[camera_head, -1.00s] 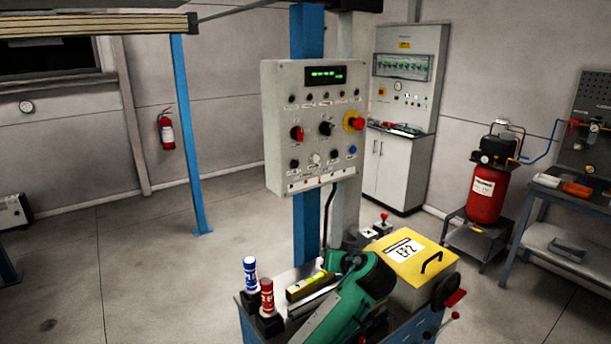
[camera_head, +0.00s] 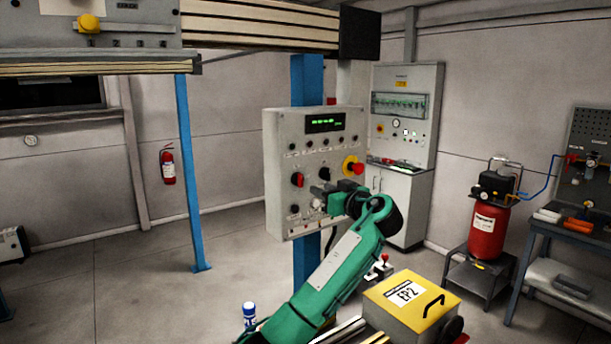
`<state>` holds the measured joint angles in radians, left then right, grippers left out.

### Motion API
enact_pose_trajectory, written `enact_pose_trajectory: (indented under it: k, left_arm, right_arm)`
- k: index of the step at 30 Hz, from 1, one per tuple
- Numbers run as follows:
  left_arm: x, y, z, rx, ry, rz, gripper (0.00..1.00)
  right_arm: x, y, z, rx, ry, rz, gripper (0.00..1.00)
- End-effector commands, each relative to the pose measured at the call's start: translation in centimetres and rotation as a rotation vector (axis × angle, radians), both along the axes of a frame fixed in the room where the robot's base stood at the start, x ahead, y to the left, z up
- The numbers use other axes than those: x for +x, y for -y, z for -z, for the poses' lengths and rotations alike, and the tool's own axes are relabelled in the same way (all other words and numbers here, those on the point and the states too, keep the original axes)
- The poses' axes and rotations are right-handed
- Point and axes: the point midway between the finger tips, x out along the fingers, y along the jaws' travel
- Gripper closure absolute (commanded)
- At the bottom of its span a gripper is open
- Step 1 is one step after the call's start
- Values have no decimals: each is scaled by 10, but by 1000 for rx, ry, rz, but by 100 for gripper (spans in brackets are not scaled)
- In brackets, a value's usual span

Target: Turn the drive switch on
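The grey control panel (camera_head: 274,160) hangs on a blue post in the middle of the head view, with a lit green display (camera_head: 325,123). It carries a red rotary knob (camera_head: 297,180), a black rotary knob (camera_head: 324,173) and a red emergency stop (camera_head: 358,169) on a yellow collar. I cannot read which one is labelled as the drive switch. My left gripper (camera_head: 320,197) is at the lower middle of the panel, just below the black knob. It hides some lower buttons. Contact and finger opening are too small to tell. My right gripper is out of view.
A yellow-lidded box (camera_head: 400,300) stands on the cart below the panel, beside my arm. A beam (camera_head: 270,30) crosses overhead. A white cabinet (camera_head: 405,205) and a red compressor (camera_head: 487,232) stand behind to the right.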

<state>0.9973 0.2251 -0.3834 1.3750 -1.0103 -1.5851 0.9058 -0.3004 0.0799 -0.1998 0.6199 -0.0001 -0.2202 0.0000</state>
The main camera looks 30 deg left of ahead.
Motion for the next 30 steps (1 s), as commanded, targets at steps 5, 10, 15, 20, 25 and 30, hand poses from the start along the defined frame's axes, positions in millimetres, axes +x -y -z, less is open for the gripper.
enact_pose_trajectory:
  k: [5,10,15,20,25,30]
  left_arm:
    - [13,-34,-6,2,-4,-4,67]
    - [23,-58,-5,1,-2,-2,67]
    - [31,-74,-3,0,-2,0,67]
    - [33,-81,-1,-1,0,0,67]
    - [34,-82,0,-1,0,0,67]
    - [34,-82,0,-1,0,0,79]
  right_arm:
    - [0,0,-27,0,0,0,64]
    - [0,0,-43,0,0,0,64]
    - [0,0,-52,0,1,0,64]
    - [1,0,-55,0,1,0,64]
    - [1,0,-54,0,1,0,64]
    - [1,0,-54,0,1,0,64]
